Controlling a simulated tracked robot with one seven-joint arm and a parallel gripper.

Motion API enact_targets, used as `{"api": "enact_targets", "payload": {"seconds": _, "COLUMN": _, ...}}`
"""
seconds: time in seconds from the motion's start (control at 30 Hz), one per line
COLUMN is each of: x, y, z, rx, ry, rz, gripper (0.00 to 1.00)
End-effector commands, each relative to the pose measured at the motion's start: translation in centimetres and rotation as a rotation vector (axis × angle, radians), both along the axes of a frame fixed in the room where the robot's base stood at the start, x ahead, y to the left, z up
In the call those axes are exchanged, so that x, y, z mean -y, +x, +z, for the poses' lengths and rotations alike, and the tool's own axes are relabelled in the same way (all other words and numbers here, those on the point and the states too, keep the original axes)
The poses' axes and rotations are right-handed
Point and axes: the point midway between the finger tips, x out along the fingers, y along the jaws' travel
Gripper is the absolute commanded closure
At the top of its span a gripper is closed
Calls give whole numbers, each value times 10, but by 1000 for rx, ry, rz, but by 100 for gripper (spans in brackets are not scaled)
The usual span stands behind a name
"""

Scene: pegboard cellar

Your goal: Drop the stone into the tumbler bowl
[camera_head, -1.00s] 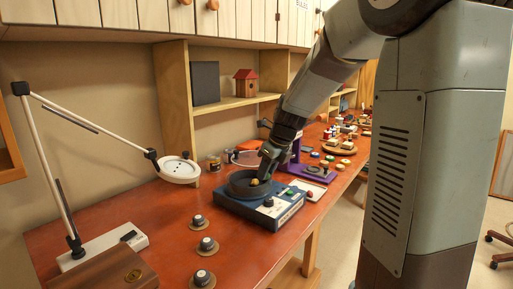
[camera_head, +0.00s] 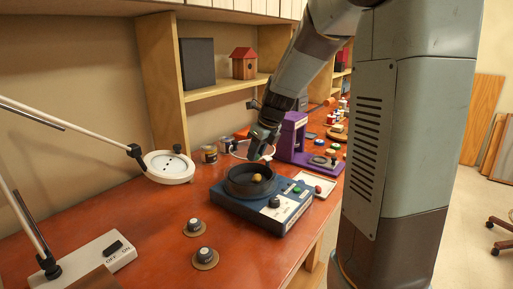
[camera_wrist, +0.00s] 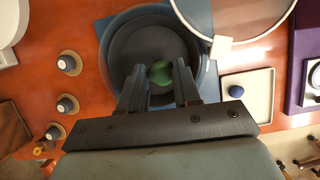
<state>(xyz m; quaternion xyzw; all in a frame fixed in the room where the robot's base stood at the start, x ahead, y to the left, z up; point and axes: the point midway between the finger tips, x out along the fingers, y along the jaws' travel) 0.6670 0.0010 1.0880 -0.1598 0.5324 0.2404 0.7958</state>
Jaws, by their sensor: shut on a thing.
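My gripper (camera_head: 265,150) is above the far side of the dark round tumbler bowl (camera_head: 238,187), pointing down. In the wrist view, its two fingers (camera_wrist: 160,78) are shut on a green stone (camera_wrist: 160,71), with the bowl (camera_wrist: 126,50) behind and below it. A bit of green shows at the fingertips in the head view. The bowl sits on a blue base (camera_head: 290,212) with a knob and buttons. A yellowish-brown stone (camera_head: 257,178) shows at the bowl in the head view. The bowl's floor is partly hidden by the gripper.
A shallow white tray (camera_head: 312,181) is right of the base, with a purple stand (camera_head: 292,140) behind it. A clear ring-rimmed lid (camera_wrist: 250,12) lies near the bowl. A lamp head (camera_head: 168,167) hangs at left. Knobs (camera_head: 204,256) stand in front.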

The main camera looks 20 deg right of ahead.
Motion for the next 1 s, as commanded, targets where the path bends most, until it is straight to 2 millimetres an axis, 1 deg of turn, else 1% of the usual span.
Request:
{"api": "enact_targets", "payload": {"seconds": 0.03, "x": 1, "y": 0, "z": -6, "rx": -3, "ry": 0, "rz": -1, "gripper": 97}}
{"api": "enact_targets", "payload": {"seconds": 0.2, "x": 2, "y": -1, "z": -24, "rx": -2, "ry": 0, "rz": -3, "gripper": 97}}
{"api": "enact_targets", "payload": {"seconds": 0.4, "x": 2, "y": 0, "z": -40, "rx": -1, "ry": -1, "rz": -2, "gripper": 97}}
{"api": "enact_targets", "payload": {"seconds": 0.6, "x": 2, "y": 0, "z": -47, "rx": 0, "ry": -1, "rz": -4, "gripper": 97}}
{"api": "enact_targets", "payload": {"seconds": 0.87, "x": 2, "y": 0, "z": -47, "rx": 0, "ry": -1, "rz": -4, "gripper": 97}}
{"api": "enact_targets", "payload": {"seconds": 0.9, "x": 2, "y": 0, "z": -47, "rx": 0, "ry": -1, "rz": -4, "gripper": 64}}
{"api": "enact_targets", "payload": {"seconds": 1.0, "x": 2, "y": 0, "z": -47, "rx": 0, "ry": -1, "rz": -4, "gripper": 55}}
